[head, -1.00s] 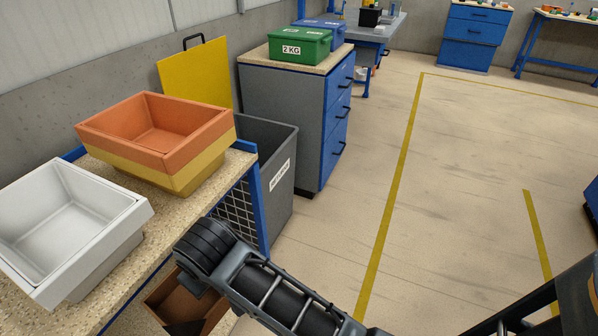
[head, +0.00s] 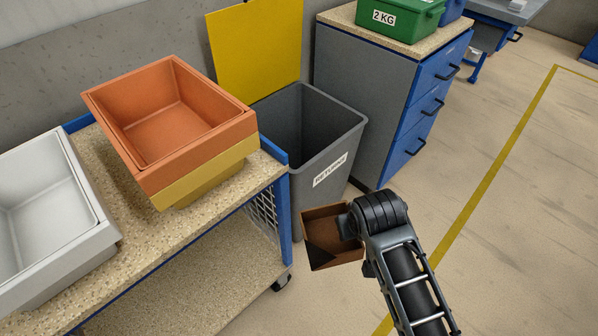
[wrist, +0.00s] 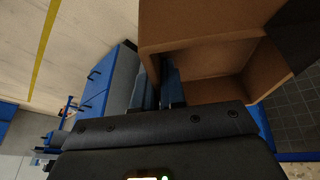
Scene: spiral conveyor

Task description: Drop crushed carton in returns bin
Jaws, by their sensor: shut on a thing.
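The crushed carton (head: 326,238) is a brown open box with a dark, bent flap, held at the end of my arm in the head view. It fills the upper right of the wrist view (wrist: 205,75). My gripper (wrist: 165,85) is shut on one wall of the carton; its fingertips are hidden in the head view. The returns bin (head: 318,145) is a tall grey bin labelled RETURNS, open at the top. The carton is in front of the bin in the picture, below its rim. I cannot tell whether they touch.
A wheeled workbench (head: 185,240) stands at the left with an orange tray (head: 160,165) stacked on a yellow one and a white tray (head: 60,240). A grey and blue drawer cabinet (head: 370,90) stands right of the bin. A yellow panel (head: 255,50) is behind it. Floor at right is clear.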

